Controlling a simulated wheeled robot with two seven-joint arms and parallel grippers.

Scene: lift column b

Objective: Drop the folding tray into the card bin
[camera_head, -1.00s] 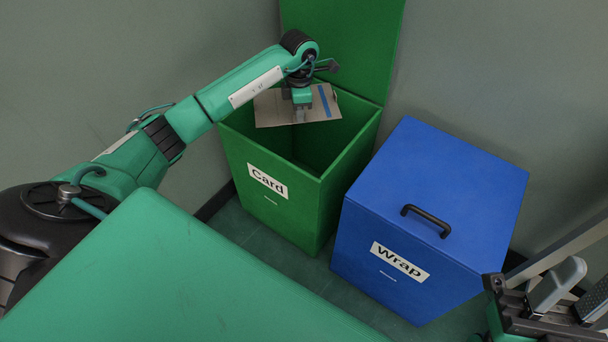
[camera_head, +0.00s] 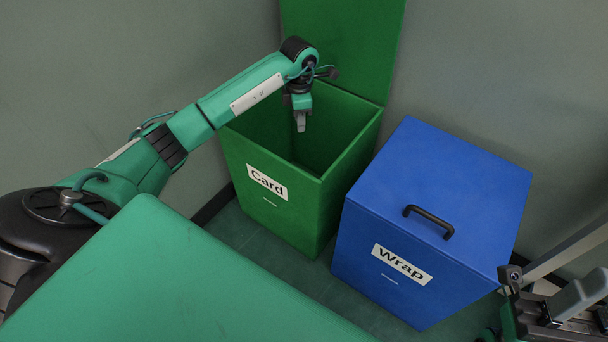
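My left gripper (camera_head: 301,122) hangs fingers-down over the mouth of the green card bin (camera_head: 267,207). Nothing shows between its fingers, which look parted, though the gap is small in this view. The card bin is labelled "Card" and its lid (camera_head: 345,40) stands raised at the back. The folding tray is not visible now; the bin's near walls hide its floor. My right gripper (camera_head: 584,303) is at the lower right, partly cut off by the picture edge; its fingers look apart and empty.
A blue bin (camera_head: 440,190) labelled "Wrap" stands right of the card bin, its lid shut, with a black handle (camera_head: 428,221) on top. Grey walls close in behind both bins. A strip of dark green floor (camera_head: 245,231) shows in front.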

